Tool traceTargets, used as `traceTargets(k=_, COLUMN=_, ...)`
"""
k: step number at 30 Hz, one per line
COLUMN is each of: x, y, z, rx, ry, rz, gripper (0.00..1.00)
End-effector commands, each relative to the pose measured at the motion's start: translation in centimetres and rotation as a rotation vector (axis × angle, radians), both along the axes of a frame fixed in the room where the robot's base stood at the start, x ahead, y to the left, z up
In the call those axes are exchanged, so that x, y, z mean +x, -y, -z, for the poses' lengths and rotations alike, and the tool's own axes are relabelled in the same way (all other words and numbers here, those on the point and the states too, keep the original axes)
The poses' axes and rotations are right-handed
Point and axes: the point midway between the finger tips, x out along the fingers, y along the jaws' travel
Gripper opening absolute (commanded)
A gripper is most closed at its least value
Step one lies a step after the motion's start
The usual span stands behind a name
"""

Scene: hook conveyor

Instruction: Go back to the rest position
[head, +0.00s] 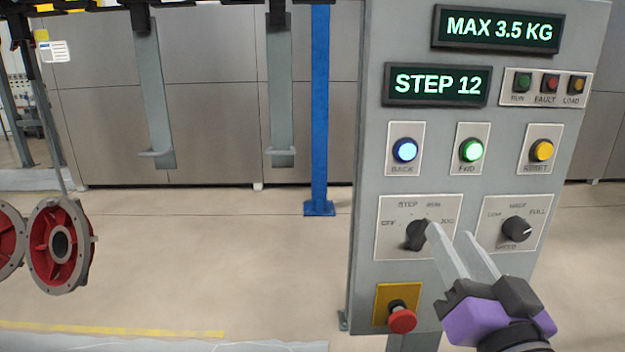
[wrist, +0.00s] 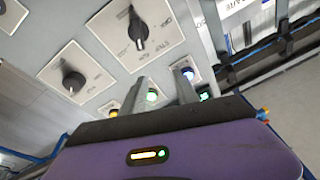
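My gripper (head: 450,234) is in front of the grey control panel (head: 365,160) in the head view. Its two pale fingers are apart with nothing between them. In the head view the left fingertip overlaps the edge of the black mode knob (head: 416,236). In the wrist view this knob (wrist: 138,28) stands clear of the fingers (wrist: 158,86), which lie over the button row. I cannot see any contact. The displays read "STEP 12" (head: 437,85) and "MAX 3.5 KG" (head: 498,29). The blue BACK button (head: 404,150) and green FWD button (head: 471,150) look lit.
A speed knob (head: 516,229), yellow RESET button (head: 541,150) and red emergency stop (head: 402,320) are on the panel. Overhead hooks (head: 152,100) hang at left, and red wheel-like parts (head: 62,245) hang far left. A blue post (head: 320,110) stands behind. Floor left of the panel is open.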

Motion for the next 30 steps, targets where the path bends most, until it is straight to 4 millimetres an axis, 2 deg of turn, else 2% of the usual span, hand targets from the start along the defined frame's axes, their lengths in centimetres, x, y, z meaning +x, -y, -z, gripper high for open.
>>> traceTargets(k=8, x=-3.4, y=-0.7, z=3.7, rx=-0.159, ry=0.08, rz=0.002, gripper=0.36)
traceTargets(k=14, x=-7.4, y=-0.8, z=8.7, rx=-0.263, ry=0.075, rz=-0.002, gripper=0.36)
traceTargets(k=23, x=-15.4, y=-0.4, z=16.3, rx=-0.36, ry=-0.004, rz=-0.013, gripper=0.36)
traceTargets(k=30, x=-22.8, y=-0.2, z=21.5, rx=-0.383, ry=-0.129, rz=-0.02, gripper=0.36)
